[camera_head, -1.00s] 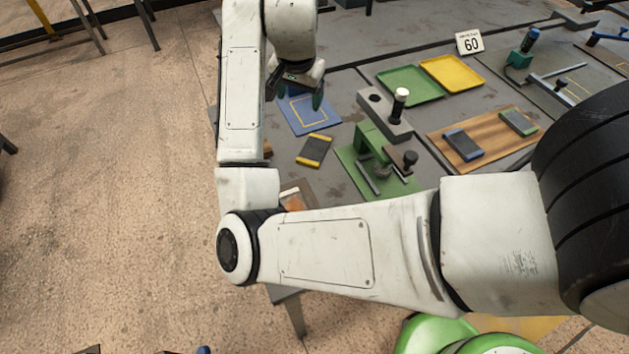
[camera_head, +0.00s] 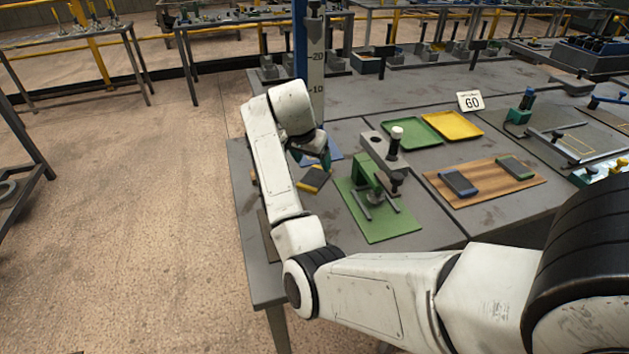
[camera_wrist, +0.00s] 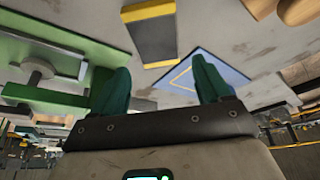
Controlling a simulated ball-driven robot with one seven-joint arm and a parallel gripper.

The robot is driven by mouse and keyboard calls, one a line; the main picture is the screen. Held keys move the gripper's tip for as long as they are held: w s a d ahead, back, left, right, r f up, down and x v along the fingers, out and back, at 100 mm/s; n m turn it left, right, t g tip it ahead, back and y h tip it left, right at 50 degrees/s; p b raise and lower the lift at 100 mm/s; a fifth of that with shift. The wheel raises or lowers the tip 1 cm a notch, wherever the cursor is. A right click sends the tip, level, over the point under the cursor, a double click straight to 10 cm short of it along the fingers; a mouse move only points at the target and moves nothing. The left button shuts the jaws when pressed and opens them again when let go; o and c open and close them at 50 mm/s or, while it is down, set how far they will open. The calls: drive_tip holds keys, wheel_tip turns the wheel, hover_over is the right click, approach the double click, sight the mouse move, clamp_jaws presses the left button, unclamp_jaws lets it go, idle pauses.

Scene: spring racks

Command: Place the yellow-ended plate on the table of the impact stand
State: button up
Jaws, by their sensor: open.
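The yellow-ended plate (camera_head: 315,181), dark with yellow ends, lies flat on the workbench between my gripper and the green fixture. It also shows in the wrist view (camera_wrist: 153,36), top centre, ahead of the fingers and apart from them. The impact stand (camera_head: 316,60) is a tall scaled column with blue parts. A blue panel with a yellow outline, seemingly its table, is partly hidden in the head view (camera_head: 335,153) and shows right of the plate in the wrist view (camera_wrist: 212,72). My gripper (camera_wrist: 160,78) is open, with nothing between its green fingers, above the bench near the plate.
Green (camera_head: 411,130) and yellow (camera_head: 452,125) trays and a wooden board (camera_head: 485,188) with two plates lie further right. The bench's left edge is close.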

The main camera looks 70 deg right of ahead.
sight(316, 174)
drive_tip(key=shift+a+x, duration=0.1)
drive_tip(key=shift+x, duration=1.3)
drive_tip(key=shift+a+x, duration=0.15)
drive_tip(key=shift+x, duration=1.25)
drive_tip(key=shift+s, duration=0.1)
drive_tip(key=shift+f, duration=0.1)
drive_tip(key=c, duration=1.3)
clamp_jaws()
